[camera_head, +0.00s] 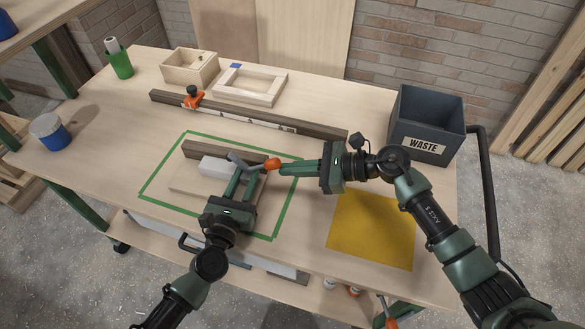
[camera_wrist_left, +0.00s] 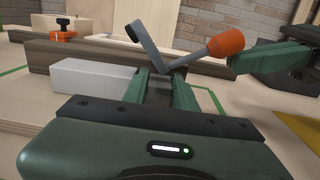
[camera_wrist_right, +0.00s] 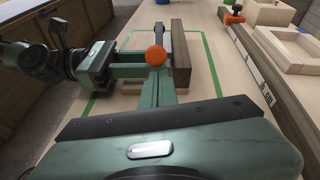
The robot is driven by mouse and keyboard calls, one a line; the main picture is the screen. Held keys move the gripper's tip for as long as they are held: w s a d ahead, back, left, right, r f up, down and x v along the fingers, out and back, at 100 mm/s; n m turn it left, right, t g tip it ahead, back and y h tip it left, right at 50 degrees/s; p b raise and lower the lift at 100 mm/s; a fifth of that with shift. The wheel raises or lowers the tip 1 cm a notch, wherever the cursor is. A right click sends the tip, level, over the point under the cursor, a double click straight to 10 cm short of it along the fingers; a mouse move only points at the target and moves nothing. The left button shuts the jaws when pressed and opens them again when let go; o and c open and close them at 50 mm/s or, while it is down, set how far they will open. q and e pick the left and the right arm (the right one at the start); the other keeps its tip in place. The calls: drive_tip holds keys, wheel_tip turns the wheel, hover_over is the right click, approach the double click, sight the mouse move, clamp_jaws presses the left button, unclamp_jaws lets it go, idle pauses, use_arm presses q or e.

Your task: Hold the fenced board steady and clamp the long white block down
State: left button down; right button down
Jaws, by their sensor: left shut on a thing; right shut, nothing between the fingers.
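The fenced board (camera_head: 180,182) lies inside a green tape outline, with a dark wooden fence (camera_head: 238,154) at its back. The long white block (camera_head: 214,167) lies against the fence; it also shows in the left wrist view (camera_wrist_left: 90,80). A toggle clamp stands at the block's right end, its grey arm (camera_wrist_left: 147,45) tilted up off the block and its orange handle (camera_wrist_left: 226,43) leaning right. My left gripper (camera_head: 246,172) is shut on the fenced board around the clamp's base; its grip is partly hidden. My right gripper (camera_head: 282,167) is shut and empty, fingertips at the orange handle (camera_wrist_right: 156,55).
Wooden box (camera_head: 188,68), frame (camera_head: 250,85) and green bottle (camera_head: 119,60) stand farther back. A waste bin (camera_head: 425,125) and yellow sheet (camera_head: 371,230) are at right.

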sight(279, 160)
drive_tip(key=shift+r, duration=0.1)
drive_tip(key=a+r+h, duration=0.1)
drive_tip(key=h, duration=0.1)
drive_tip(key=a+r+h, duration=0.1)
drive_tip(key=r, duration=0.1)
drive_tip(key=a+r+g+h, duration=0.1)
drive_tip(key=r+h, duration=0.1)
drive_tip(key=shift+w+h, duration=0.3)
drive_tip(key=shift+w, duration=0.05)
drive_tip(key=h, duration=0.1)
drive_tip(key=a+r+h, duration=0.2)
drive_tip(key=shift+w+a+g, duration=0.25)
drive_tip(key=shift+g, duration=0.05)
use_arm(q)
drive_tip(key=shift+d, duration=0.1)
use_arm(e)
drive_tip(key=shift+w+a+r, duration=0.1)
drive_tip(key=shift+a+r, duration=0.2)
drive_tip(key=shift+a, duration=0.3)
use_arm(q)
drive_tip(key=shift+s+d, duration=0.1)
use_arm(e)
drive_tip(key=shift+a, duration=0.1)
use_arm(q)
drive_tip(key=shift+a, duration=0.2)
use_arm(e)
drive_tip(key=d+r, duration=0.8)
drive_tip(key=shift+s+r, duration=0.25)
drive_tip(key=shift+r, duration=0.05)
